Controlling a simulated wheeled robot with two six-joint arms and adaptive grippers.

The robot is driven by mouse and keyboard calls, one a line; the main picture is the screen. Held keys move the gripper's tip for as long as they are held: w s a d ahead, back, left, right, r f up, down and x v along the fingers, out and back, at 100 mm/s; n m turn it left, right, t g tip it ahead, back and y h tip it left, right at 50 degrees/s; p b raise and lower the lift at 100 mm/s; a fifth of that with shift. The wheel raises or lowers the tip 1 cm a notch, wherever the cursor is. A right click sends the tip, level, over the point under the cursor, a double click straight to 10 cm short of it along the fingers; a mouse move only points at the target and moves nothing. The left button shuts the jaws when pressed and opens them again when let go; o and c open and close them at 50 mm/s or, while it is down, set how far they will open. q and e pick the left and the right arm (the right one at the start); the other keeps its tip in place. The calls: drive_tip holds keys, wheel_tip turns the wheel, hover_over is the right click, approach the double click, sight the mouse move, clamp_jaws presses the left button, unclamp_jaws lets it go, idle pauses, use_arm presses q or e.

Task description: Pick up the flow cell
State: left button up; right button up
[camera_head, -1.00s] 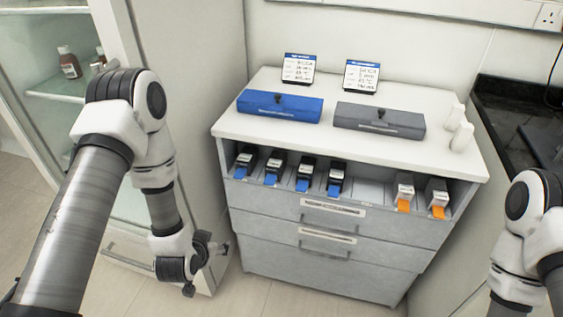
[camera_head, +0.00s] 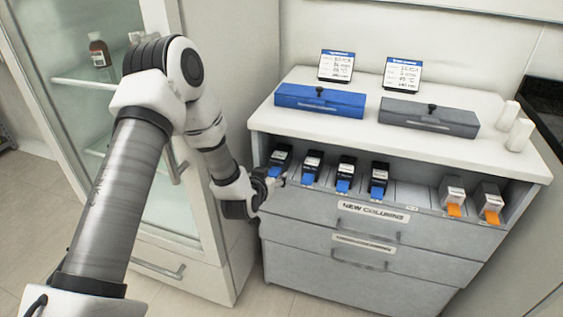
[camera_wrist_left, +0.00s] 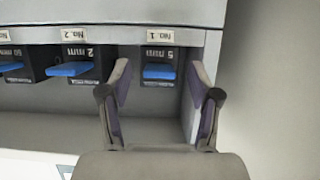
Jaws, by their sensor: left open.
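No part in view is clearly marked as a flow cell. Black boxes with blue tabs stand in slots of an open shelf; the leftmost one (camera_head: 279,158) is nearest my left gripper (camera_head: 272,182). In the left wrist view my left gripper (camera_wrist_left: 160,76) is open and empty, its two fingers apart. The blue-tabbed box in the slot labelled No. 1 (camera_wrist_left: 159,54) shows between the fingers, apparently still beyond the tips. Another blue-tabbed box (camera_wrist_left: 78,60) sits in slot No. 2, beside the left finger. My right gripper is not in view.
The grey cabinet (camera_head: 350,250) carries a blue case (camera_head: 320,101), a grey case (camera_head: 428,119) and two small white cylinders. Two orange-tabbed boxes (camera_head: 453,192) stand at the right of the shelf. A glass-doored cupboard (camera_head: 90,130) is close on the left. The shelf's side wall (camera_wrist_left: 215,75) is beside the right finger.

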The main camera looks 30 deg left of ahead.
use_arm(q)
drive_tip(key=shift+x, duration=1)
drive_tip(key=shift+s+r, duration=0.1)
clamp_jaws()
